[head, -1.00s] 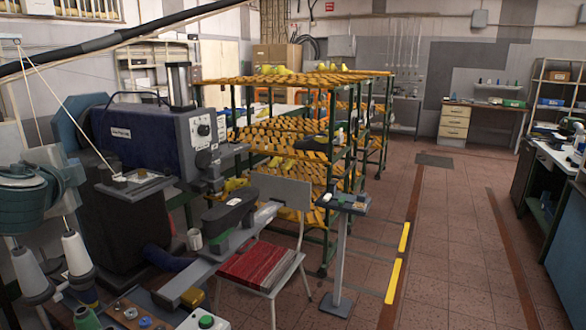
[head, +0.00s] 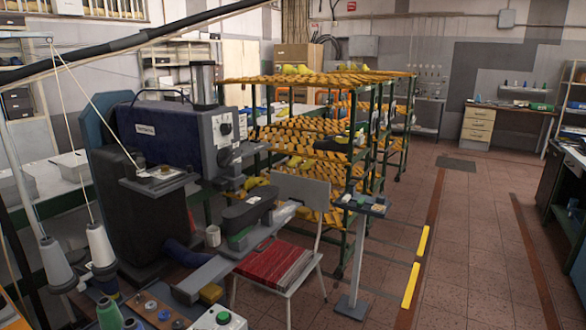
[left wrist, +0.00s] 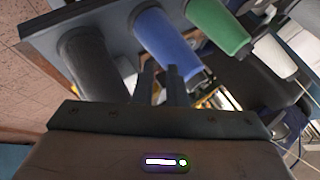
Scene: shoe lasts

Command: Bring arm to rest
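My left gripper (left wrist: 162,85) shows in the left wrist view. Its two dark fingers stand a narrow gap apart, with nothing seen between them. Beyond the fingers are a blue cone (left wrist: 168,45), a black cone (left wrist: 90,65) and a green cone (left wrist: 217,25) on a dark bar; I cannot tell whether the fingers touch any of them. Neither gripper shows in the head view. My right gripper is in no frame.
A sewing machine (head: 168,140) stands at the left, with white thread cones (head: 57,265) in front. Tiled floor (head: 475,240) is clear at the right.

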